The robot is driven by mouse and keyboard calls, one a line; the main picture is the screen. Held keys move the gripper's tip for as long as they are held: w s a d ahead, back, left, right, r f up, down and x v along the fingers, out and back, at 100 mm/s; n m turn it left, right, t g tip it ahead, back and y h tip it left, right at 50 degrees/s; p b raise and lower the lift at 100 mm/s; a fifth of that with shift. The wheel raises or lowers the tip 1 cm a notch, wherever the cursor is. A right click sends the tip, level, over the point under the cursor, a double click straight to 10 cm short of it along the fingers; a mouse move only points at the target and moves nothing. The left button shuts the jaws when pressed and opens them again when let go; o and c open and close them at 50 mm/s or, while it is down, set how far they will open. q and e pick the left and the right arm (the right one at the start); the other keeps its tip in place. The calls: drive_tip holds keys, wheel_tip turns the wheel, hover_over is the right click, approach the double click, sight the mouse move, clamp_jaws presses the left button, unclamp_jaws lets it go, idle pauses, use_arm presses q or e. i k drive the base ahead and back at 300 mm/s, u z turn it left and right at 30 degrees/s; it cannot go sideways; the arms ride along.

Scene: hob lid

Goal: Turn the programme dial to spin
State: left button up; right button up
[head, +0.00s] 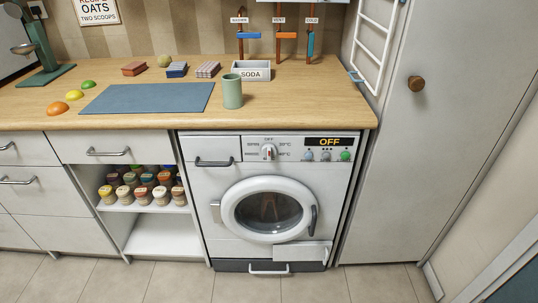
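The washing machine (190,185) stands under the right end of the wooden counter. Its programme dial (268,152) is a pale knob with a red mark, at the middle of the control panel. The labels around the dial are small; OFF stands above it and temperature-like marks stand to its right. The display (328,141) reads OFF in yellow letters. Several small buttons, one of them green (345,155), sit below the display. The round door (268,210) looks shut. Neither of my grippers is in view.
The detergent drawer (215,161) with a dark handle is left of the dial. A tall pale cupboard (425,130) stands right of the machine. A green cup (232,92) stands near the counter's front edge above. The floor (255,287) in front is clear.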

sight(269, 150)
drive_tip(key=z, duration=0.5)
drive_tip(key=k, duration=0.6)
drive_tip(key=z, duration=1.1)
drive_tip(key=i, duration=0.7)
drive_tip(key=u, duration=0.55)
drive_tip(key=i, duration=0.6)
drive_tip(key=u, duration=0.6)
